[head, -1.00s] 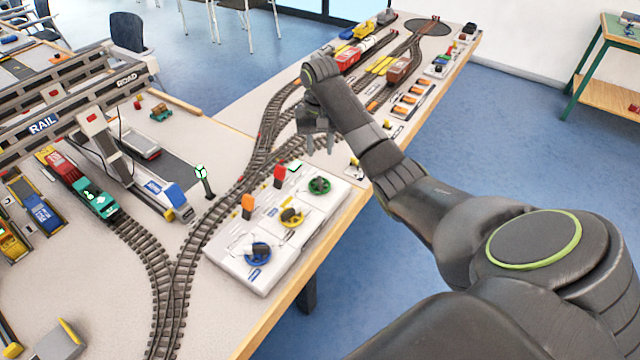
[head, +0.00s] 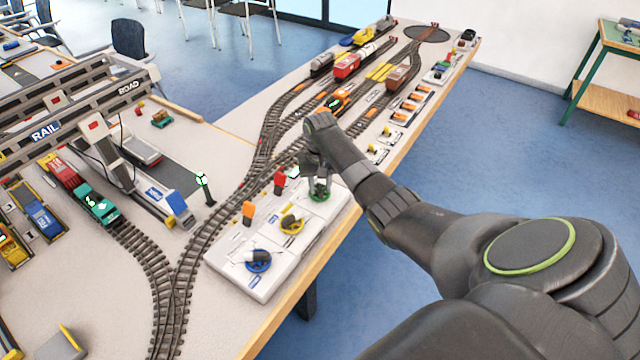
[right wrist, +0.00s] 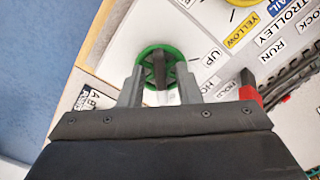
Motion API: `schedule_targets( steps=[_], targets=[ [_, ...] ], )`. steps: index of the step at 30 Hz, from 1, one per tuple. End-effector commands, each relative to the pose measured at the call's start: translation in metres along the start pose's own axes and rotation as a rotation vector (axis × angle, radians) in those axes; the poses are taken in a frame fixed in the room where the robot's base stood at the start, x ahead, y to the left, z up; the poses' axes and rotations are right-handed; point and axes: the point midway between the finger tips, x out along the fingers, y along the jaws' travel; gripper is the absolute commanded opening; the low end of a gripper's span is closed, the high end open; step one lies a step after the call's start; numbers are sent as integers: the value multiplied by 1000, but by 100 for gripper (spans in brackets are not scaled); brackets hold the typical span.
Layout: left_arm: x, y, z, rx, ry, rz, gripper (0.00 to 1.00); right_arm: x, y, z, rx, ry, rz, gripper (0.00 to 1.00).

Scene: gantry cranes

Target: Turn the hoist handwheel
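The control panel (head: 225,252) is a white box at the table's front edge with green, yellow and blue handwheels. The green handwheel (head: 320,195) is at its far end; in the right wrist view the green handwheel (right wrist: 147,51) sits beside an "UP" label and has a dark upright bar across it. I cannot read a hoist label there. My right gripper (head: 318,186) points down over this wheel. In the right wrist view my right gripper (right wrist: 160,86) is open, one finger each side of the bar, with gaps visible. My left gripper is out of view.
The yellow handwheel (head: 291,224) and blue handwheel (head: 258,261) lie nearer on the panel. A red lever (head: 280,180) and an orange lever (head: 248,210) stand upright along its left side. Railway track (head: 215,225) runs left of the panel. A gantry crane (head: 75,105) stands further left.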

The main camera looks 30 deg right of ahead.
Motion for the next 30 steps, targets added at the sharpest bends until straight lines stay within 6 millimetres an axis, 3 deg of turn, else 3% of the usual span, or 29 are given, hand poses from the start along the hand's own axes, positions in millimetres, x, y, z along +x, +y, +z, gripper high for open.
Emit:
schedule_targets(
  steps=[1, 7, 20, 30],
  targets=[
    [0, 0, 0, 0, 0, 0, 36, 0, 0, 0, 0, 0, 0, 24],
    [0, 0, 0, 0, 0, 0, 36, 0, 0, 0, 0, 0, 0, 0],
    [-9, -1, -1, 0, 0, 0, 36, -3, 0, 0, -60, -1, 0, 0],
    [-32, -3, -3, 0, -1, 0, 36, -4, 2, 0, -310, -1, -1, 0]
  ],
)
